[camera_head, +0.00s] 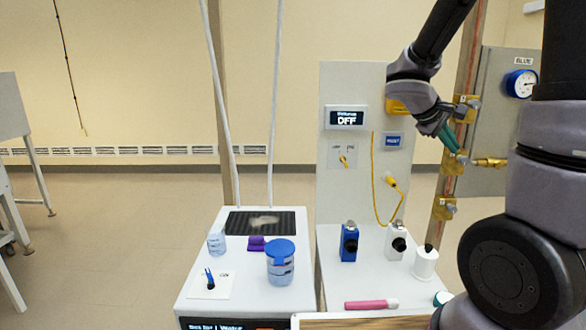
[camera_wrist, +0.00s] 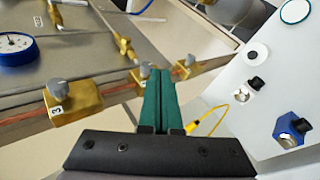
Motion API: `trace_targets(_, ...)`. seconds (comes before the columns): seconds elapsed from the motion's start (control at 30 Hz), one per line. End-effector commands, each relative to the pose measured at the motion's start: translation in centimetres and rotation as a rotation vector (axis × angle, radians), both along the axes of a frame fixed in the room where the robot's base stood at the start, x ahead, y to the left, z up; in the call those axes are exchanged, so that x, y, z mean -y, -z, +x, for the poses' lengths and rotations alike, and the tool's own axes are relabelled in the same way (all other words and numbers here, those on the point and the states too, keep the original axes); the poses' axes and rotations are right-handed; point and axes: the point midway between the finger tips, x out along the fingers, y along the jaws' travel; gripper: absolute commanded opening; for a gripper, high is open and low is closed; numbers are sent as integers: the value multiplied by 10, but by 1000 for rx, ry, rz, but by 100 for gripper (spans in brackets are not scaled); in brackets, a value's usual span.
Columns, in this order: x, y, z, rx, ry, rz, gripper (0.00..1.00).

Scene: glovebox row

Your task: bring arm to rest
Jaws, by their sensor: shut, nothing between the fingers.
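My gripper (camera_head: 452,140) is at the right in the head view, raised in front of the brass valves beside the upright panel. In the wrist view its two green fingers (camera_wrist: 161,90) lie together, shut with nothing between them. The fingers point toward the brass valve fittings (camera_wrist: 143,74) on the copper pipe; I cannot tell whether they touch. My arm comes down from the upper right in the head view and hides part of the panel's right edge.
A white panel (camera_head: 345,80) carries a display reading OFF (camera_head: 347,118). A blue-lidded jar (camera_head: 281,262) stands on the left bench. A gauge (camera_head: 521,83) is at right.

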Motion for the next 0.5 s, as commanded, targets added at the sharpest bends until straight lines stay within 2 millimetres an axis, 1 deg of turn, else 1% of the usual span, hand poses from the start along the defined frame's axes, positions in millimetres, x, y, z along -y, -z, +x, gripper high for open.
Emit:
trace_targets(0.03,-3,-8,-21,39,68,101,0)
trace_targets(0.1,-13,-14,-46,83,149,242,0)
trace_targets(0.17,-26,-20,-65,126,210,364,0)
trace_targets(0.2,-36,-24,-77,156,246,446,0)
trace_targets(0.27,-52,-32,-92,205,294,570,0)
trace_targets(0.33,-73,-44,-108,266,336,712,0)
trace_targets(0.4,-94,-57,-121,329,368,847,0)
trace_targets(0.5,-120,-76,-134,408,395,1010,0)
